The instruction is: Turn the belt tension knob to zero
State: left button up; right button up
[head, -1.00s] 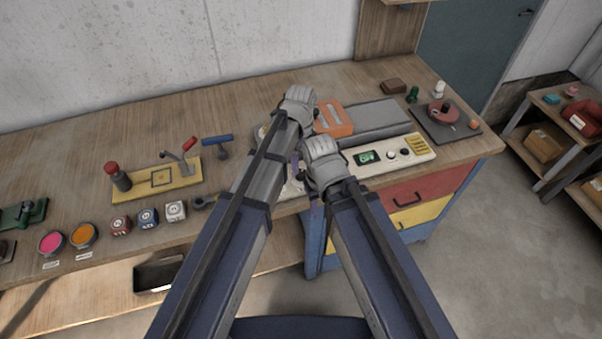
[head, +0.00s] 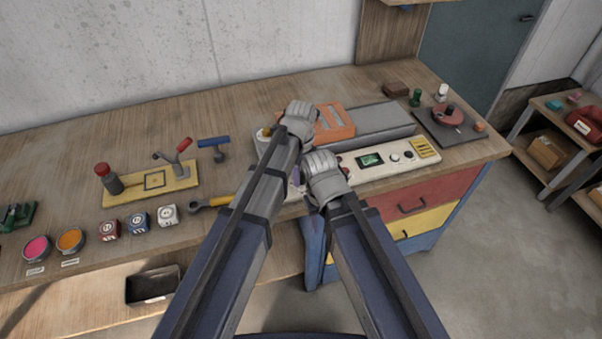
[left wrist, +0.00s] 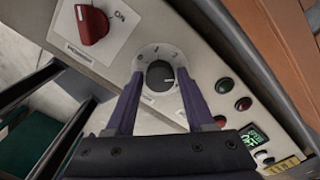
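The belt tension knob, which I take to be the round black knob (left wrist: 160,75), sits on a pale plate with dial marks on the cream control panel (left wrist: 205,62). My left gripper (left wrist: 160,73) has its two purple fingers apart, one on each side of the knob. A small gap seems to show on both sides, so I cannot tell any contact. In the head view my left gripper (head: 296,174) is over the panel's left end, and the arms hide the knob. My right gripper (head: 314,206) is beside it at the bench's front edge, its fingers mostly hidden.
A red switch (left wrist: 91,24) marked ON is left of the knob in the left wrist view. A green button (left wrist: 224,85), a red button (left wrist: 243,104) and a lit display (left wrist: 253,136) are at the right. An orange block (head: 335,122) lies behind the panel.

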pick_arm(q)
grip_shut()
dwell(0.4)
jog(key=n, duration=0.5)
jog(key=shift+n, duration=0.4)
jog(key=n, duration=1.3)
jog(key=shift+n, duration=0.3)
jog(key=n, duration=0.3)
jog(key=shift+n, duration=2.2)
